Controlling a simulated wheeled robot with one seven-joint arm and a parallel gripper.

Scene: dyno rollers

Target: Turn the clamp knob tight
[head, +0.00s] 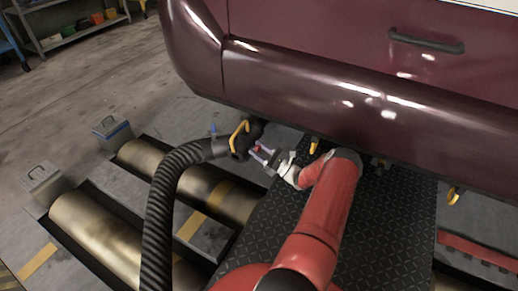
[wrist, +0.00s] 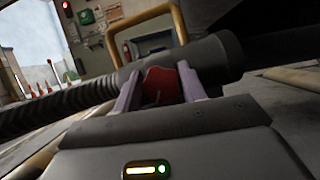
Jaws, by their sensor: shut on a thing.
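The red clamp knob (wrist: 162,84) sits between the two pale purple fingers of my gripper (wrist: 160,88) in the wrist view. My gripper is shut on it. The knob is on the side of the dark hose nozzle (wrist: 212,55), which carries a yellow handle (wrist: 178,18). In the head view, my gripper (head: 262,152) reaches the nozzle (head: 243,139) from the right, below the vehicle's bumper. Only a small bit of red shows between the fingers there. The yellow handle (head: 236,133) stands beside it. Whether the nozzle is seated on a tailpipe is hidden.
The maroon vehicle (head: 350,85) overhangs my gripper. The black ribbed hose (head: 160,205) curves down to the left. Brass rollers (head: 105,235) lie in floor pits at the left, with dark tread plate (head: 385,220) at the right. Floor at the upper left is clear.

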